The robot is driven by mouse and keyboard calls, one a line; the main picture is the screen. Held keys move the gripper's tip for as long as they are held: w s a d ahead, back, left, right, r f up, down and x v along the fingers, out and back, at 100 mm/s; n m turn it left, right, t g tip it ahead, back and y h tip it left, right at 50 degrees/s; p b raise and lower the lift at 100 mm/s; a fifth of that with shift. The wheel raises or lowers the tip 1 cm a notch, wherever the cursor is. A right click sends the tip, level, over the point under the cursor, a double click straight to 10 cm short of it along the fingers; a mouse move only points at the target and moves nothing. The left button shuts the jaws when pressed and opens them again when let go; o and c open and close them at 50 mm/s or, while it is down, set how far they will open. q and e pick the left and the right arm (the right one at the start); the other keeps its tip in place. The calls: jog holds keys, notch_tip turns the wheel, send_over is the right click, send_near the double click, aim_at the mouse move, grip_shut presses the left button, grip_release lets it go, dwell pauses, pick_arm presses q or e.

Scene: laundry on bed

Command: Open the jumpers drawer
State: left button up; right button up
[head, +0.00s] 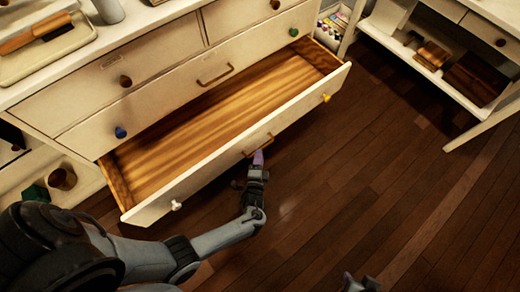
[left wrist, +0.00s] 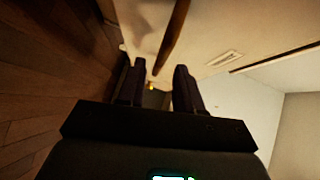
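A wide cream drawer (head: 240,138) low in the dresser is pulled far out and shows an empty wooden inside. No readable label marks it as the jumpers drawer. Its front has a brown bar handle (head: 262,145), a white knob (head: 176,205) and a yellow knob (head: 325,97). My left gripper (head: 258,158) is at the handle. In the left wrist view its two fingers (left wrist: 160,78) are apart, with a brown bar (left wrist: 174,38) reaching toward the gap; contact cannot be told. My right gripper (head: 360,284) is only partly visible at the bottom edge.
A closed drawer (head: 165,90) with a blue and a green knob is above the open one. A tray (head: 45,55) with brushes lies on the dresser top. The dark wooden floor (head: 400,175) in front is clear.

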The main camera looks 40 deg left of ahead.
pick_arm(q)
jog(key=p+v, duration=0.1)
jog(key=v, duration=0.5)
jog(key=shift+s+d+p, duration=0.2)
jog(key=shift+s+p, duration=0.05)
jog(key=shift+p, duration=0.1)
